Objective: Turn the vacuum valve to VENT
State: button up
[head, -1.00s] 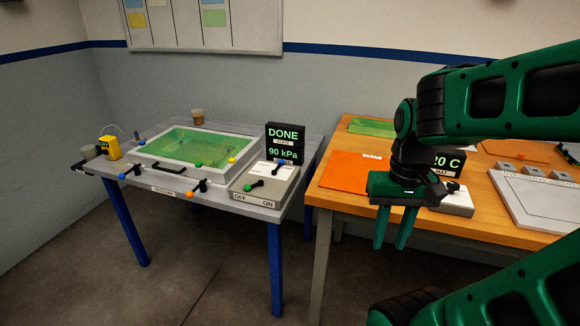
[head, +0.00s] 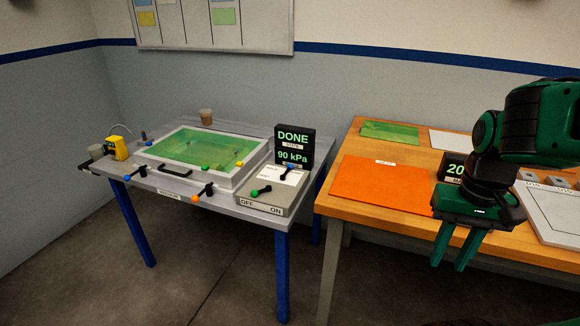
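A grey control box (head: 262,205) sits at the right front corner of the left table, with OFF and ON printed on its front. The label is too small to read, so I cannot tell which lever is the vacuum valve or where VENT lies. A black display (head: 293,146) behind the box reads DONE and 90 kPa. My gripper (head: 454,250) hangs over the front edge of the right table, fingers down, apart and empty, well right of the box.
The left table (head: 245,220) carries a framed green bath (head: 190,153), a yellow device (head: 117,148) and cups. Levers with blue and orange knobs stick out at its front edge. The wooden right table (head: 350,207) holds an orange mat (head: 385,184). A narrow gap separates the tables.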

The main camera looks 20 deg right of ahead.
aim_at(290, 167)
jog(key=i, duration=1)
